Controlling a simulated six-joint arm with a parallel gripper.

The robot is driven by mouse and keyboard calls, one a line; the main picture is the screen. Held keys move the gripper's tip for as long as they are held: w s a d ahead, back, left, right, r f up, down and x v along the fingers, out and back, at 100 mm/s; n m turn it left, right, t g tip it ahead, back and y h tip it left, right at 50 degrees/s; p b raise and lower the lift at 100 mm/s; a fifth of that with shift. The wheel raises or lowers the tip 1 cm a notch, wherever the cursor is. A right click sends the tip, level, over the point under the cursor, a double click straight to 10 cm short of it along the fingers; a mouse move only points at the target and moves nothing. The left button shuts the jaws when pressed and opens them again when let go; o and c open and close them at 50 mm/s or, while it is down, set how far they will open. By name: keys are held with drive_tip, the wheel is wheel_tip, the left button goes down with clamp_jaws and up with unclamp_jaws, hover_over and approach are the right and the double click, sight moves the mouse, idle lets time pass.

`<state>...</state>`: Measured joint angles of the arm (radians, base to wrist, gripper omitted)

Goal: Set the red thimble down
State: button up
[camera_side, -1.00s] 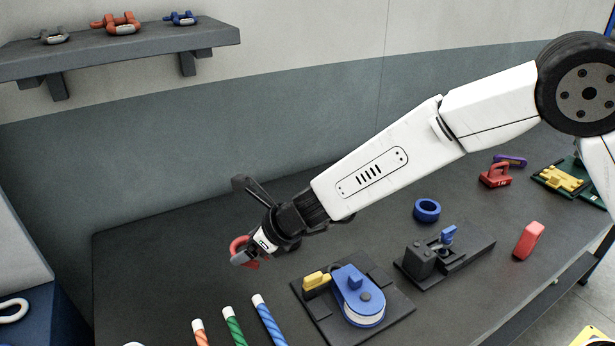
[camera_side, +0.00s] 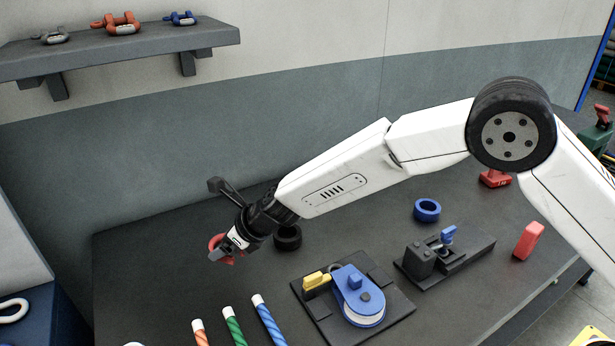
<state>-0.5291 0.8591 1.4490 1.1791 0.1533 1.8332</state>
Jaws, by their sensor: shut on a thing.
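My gripper (camera_side: 224,251) is at the left part of the dark bench, angled down and to the left. It is shut on the red thimble (camera_side: 216,242), a small curved red piece partly hidden by the jaws. The thimble looks close to the bench top (camera_side: 150,275); I cannot tell whether it touches.
A black ring (camera_side: 289,237) lies just right of my gripper. A blue ring (camera_side: 427,210), a blue sheave block on a black plate (camera_side: 357,296), a clamp fixture (camera_side: 445,255) and a red block (camera_side: 528,240) are further right. Striped rope pieces (camera_side: 268,320) stand in front. Bench left is clear.

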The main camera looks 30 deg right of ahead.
drive_tip(key=shift+w+a+f, duration=0.3)
drive_tip(key=shift+w, duration=0.3)
drive_tip(key=shift+w+a+f, duration=0.25)
drive_tip(key=shift+w+a, duration=0.05)
drive_tip(key=shift+w, duration=0.25)
hover_over(201, 266)
drive_tip(key=s+d, duration=0.2)
drive_tip(key=shift+s+f, duration=0.15)
drive_tip(key=shift+f, duration=2.55)
drive_tip(key=shift+f, duration=0.45)
drive_tip(key=shift+w+a+f, duration=0.1)
drive_tip(key=shift+w+f, duration=0.1)
drive_tip(key=shift+f, duration=1.1)
drive_tip(key=shift+f, duration=0.1)
drive_tip(key=o, duration=1.2)
drive_tip(key=shift+s, duration=0.1)
